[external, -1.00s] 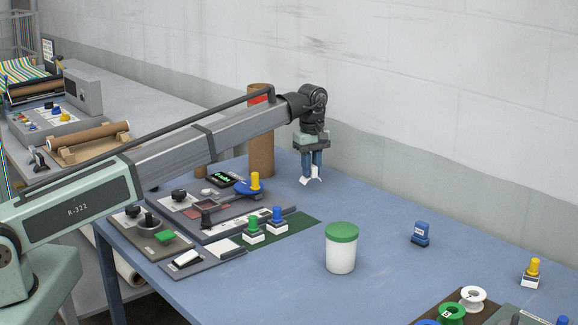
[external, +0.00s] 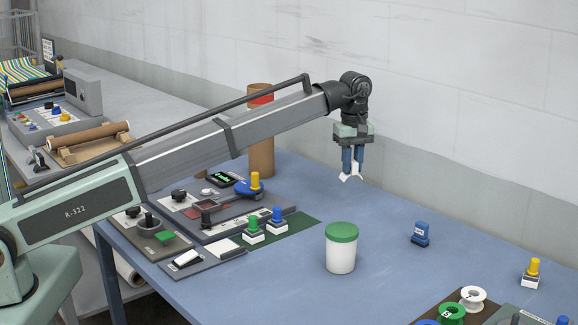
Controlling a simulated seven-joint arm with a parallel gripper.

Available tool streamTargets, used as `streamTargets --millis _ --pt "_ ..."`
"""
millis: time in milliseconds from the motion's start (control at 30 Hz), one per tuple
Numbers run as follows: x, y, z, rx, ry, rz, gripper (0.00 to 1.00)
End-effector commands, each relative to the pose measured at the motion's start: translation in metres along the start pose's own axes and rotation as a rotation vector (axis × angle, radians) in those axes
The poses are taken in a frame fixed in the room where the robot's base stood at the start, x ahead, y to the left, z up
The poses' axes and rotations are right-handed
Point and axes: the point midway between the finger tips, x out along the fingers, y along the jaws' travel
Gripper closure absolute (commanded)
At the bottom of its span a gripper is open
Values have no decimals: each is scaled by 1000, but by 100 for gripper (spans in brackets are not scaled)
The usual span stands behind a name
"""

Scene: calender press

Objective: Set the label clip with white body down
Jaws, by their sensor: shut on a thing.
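My gripper (external: 351,176) hangs pointing down above the back part of the blue table, with its two blue fingers close together. A small white shape, the label clip with white body (external: 351,178), shows at the fingertips, and the gripper is shut on it. It is held in the air, clear of the tabletop. Its exact outline is too small to tell, and the fingers hide part of it.
A white tub with a green lid (external: 341,248) stands on the table (external: 390,285). A blue block (external: 420,234) and a yellow-knobbed stamp (external: 531,273) stand to the right. Spools (external: 472,298) sit at the front right. The table's back middle is clear.

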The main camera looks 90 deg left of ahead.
Motion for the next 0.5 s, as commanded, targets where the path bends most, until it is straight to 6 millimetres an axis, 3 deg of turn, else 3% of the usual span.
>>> streamTargets --millis 133,500 --pt "-1 16 30 -18 0 -1 100" --pt "-3 24 30 -298 0 0 100"
